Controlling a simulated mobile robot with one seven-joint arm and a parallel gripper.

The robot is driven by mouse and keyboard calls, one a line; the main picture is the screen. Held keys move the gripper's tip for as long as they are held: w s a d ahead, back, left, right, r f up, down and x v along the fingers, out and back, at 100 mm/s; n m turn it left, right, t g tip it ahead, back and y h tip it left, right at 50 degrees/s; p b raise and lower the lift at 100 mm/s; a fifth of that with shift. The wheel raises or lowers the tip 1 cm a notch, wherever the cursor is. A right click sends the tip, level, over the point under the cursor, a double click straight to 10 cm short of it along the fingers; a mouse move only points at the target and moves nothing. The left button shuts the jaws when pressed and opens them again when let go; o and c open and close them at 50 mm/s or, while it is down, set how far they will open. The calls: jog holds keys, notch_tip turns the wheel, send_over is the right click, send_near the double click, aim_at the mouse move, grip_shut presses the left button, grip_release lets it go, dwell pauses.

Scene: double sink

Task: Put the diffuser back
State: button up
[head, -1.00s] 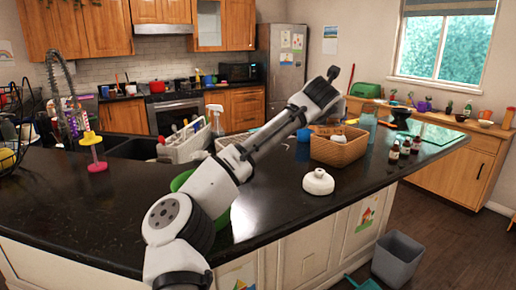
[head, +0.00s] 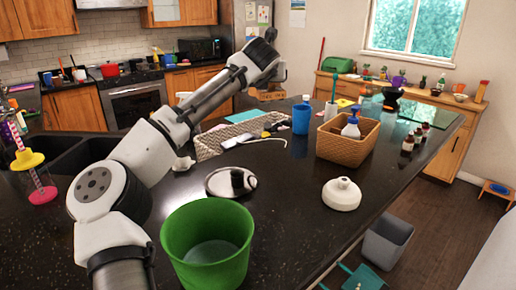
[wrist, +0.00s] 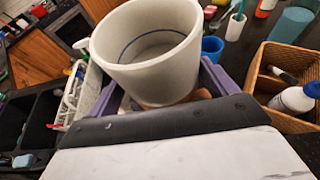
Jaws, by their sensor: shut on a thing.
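My gripper (wrist: 160,88) has purple fingers, one on each side of a pale grey, cup-like vessel (wrist: 155,72) in the wrist view. The vessel is open at the top, with a dark ring line inside, and something tan shows below it. In the head view my arm reaches over the counter and the fingertips are hard to make out. A white domed piece with a short neck (head: 341,195) stands on the counter near the front edge, apart from my gripper. It looks like a diffuser part; I cannot tell whether the held vessel belongs to it.
A green bucket (head: 207,245) stands at the front. A wicker basket (head: 345,148) holds a blue-topped bottle. A blue cup (head: 301,119), a white rack (head: 208,146), a round shiny dish (head: 231,182) and small brown bottles (head: 408,142) stand around. Counter around the white dome is clear.

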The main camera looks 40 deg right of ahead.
notch_tip(320, 180, down, 19)
jog(key=p, duration=0.2)
jog(key=shift+s+f+p, duration=0.1)
jog(key=shift+f+p, duration=0.1)
jog(key=shift+p, duration=0.2)
jog(key=o, duration=1.1)
jog(key=shift+f, duration=0.15)
jog(key=shift+o, duration=0.2)
jog(key=b+v, duration=0.3)
jog(key=v, duration=0.9)
jog(key=shift+b, duration=0.3)
